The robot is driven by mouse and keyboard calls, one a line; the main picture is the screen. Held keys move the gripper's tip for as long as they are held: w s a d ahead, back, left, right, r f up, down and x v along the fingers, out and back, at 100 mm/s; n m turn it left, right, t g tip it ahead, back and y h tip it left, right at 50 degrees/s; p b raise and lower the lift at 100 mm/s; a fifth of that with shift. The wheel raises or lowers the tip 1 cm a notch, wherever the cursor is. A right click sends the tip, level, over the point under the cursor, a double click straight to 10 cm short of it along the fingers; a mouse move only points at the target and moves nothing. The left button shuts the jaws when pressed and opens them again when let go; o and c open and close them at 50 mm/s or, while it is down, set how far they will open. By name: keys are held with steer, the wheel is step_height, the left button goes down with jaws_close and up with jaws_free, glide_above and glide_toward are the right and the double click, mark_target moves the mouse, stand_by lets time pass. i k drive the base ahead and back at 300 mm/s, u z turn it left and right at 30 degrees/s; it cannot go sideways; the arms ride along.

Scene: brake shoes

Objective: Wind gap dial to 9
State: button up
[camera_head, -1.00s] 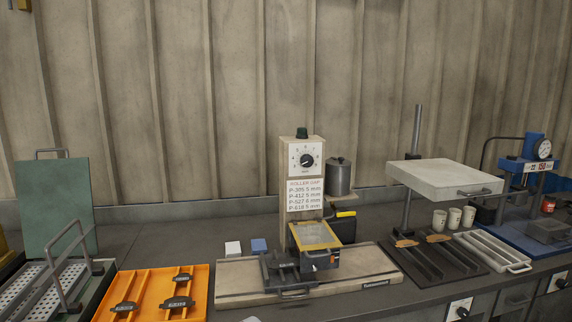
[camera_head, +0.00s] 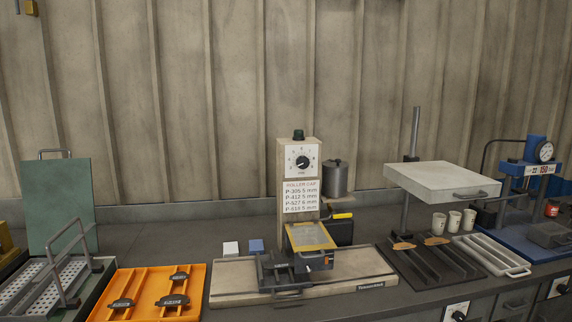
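The gap dial (camera_head: 302,162) is a black round knob on a white scale plate, near the top of an upright beige panel (camera_head: 298,145). The numbers around it are too small to read surely, and I cannot tell which one the knob points at. Below it a "ROLLER GAP" label (camera_head: 300,197) lists part codes with gaps of 5 or 6 mm. A dark green knob (camera_head: 298,134) tops the panel. The roller machine (camera_head: 312,238) with a yellow-framed cover stands at the panel's foot. My gripper is not in view.
An orange tray (camera_head: 140,292) with brake shoes and a rack with a green lid (camera_head: 58,200) stand at left. A grey metal can (camera_head: 335,180) sits right of the panel. A raised slab (camera_head: 442,181), cups (camera_head: 454,221) and a blue press (camera_head: 528,190) stand at right.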

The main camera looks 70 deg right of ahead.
mark_target(303, 162)
steer(key=i, duration=0.25)
steer(key=z, duration=1.25)
